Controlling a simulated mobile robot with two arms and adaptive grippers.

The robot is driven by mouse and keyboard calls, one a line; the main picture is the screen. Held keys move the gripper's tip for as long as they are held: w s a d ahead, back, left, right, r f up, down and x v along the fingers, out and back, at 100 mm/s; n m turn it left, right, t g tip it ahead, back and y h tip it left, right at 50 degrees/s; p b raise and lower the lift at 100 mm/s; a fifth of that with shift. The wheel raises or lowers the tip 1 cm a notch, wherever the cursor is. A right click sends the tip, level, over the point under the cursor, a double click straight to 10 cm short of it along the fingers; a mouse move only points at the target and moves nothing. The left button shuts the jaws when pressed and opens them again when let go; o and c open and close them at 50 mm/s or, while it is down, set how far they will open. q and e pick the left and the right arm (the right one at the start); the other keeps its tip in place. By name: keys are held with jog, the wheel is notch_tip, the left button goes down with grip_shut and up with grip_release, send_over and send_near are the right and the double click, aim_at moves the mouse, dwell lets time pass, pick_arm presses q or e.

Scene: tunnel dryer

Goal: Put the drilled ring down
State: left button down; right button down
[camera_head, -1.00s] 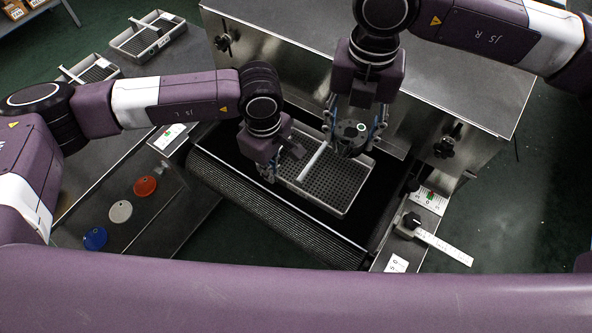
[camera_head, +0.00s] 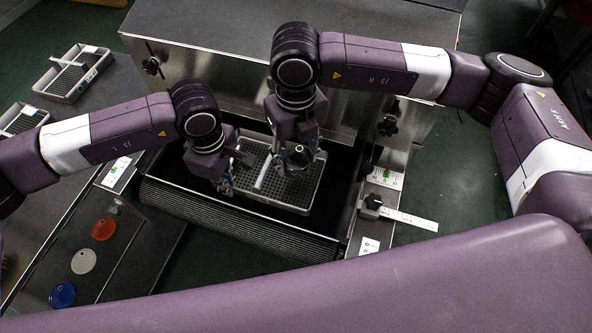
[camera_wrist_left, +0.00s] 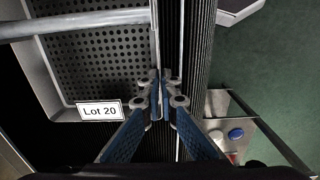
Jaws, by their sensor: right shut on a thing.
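The drilled ring (camera_head: 298,160), a dark round piece, is between the fingers of my right gripper (camera_head: 299,158), which is shut on it. It is over the right compartment of the perforated tray (camera_head: 286,205); I cannot tell whether it touches the tray floor. The tray is grey, with a light divider across it. My left gripper (camera_head: 224,186) is at the tray's left end. In the left wrist view its fingers (camera_wrist_left: 161,95) are close together at the tray's wall, which runs between them, beside a "Lot 20" label (camera_wrist_left: 99,111).
The tray is on the dark belt (camera_head: 232,218) in front of the steel dryer housing (camera_head: 230,60). Red (camera_head: 104,229), white (camera_head: 83,261) and blue (camera_head: 63,295) discs lie on the left side table. Two other trays (camera_head: 74,72) are at the upper left. A ruler (camera_head: 410,219) juts out at right.

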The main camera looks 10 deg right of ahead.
aim_at(296, 157)
jog(key=shift+f, duration=2.95)
jog(key=c, duration=1)
grip_release()
jog(key=shift+f, duration=0.15)
pick_arm(q)
jog(key=shift+r, duration=0.1)
pick_arm(e)
notch_tip(296, 157, up, 12)
jog(key=shift+r, duration=0.15)
pick_arm(q)
jog(key=c, duration=2.1)
grip_release()
